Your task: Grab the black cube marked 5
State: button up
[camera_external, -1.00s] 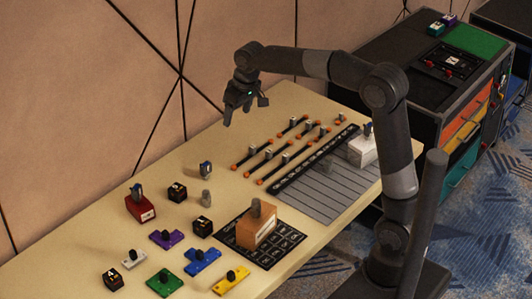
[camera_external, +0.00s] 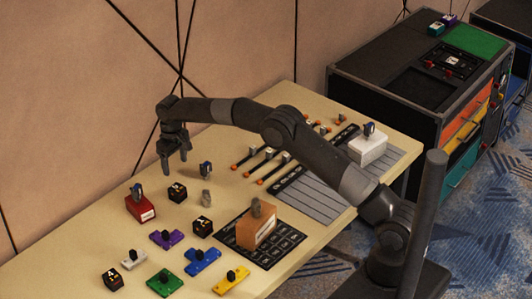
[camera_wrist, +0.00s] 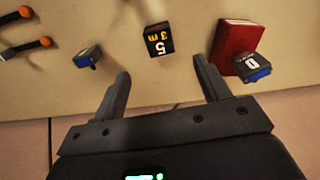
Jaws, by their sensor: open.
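The black cube marked 5 (camera_wrist: 158,40) shows in the wrist view, with a white 5 on one face and a yellow marking beside it. It stands on the table beyond and between my fingertips. In the external view this cube (camera_external: 177,192) sits between a red box and a small blue-topped piece. My gripper (camera_external: 175,162) is open and empty, pointing down above the table, a little behind and above the cube. In the wrist view the two fingers of my gripper (camera_wrist: 162,76) are spread apart, touching nothing.
The red box (camera_external: 140,208) carries a blue-and-grey piece (camera_wrist: 252,68). The small blue-topped piece (camera_external: 206,170) stands right of the cube. Other black cubes (camera_external: 202,226) (camera_external: 113,279) and colored knobbed pieces lie in front. The wall is close behind.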

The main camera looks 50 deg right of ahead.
jog(key=f, duration=0.2)
send_over(177, 188)
jog(key=f, duration=0.5)
jog(key=shift+s+a, duration=0.1)
jog(key=shift+a, duration=0.1)
jog(key=f, duration=0.5)
jog(key=shift+d, duration=0.2)
jog(key=c, duration=1.1)
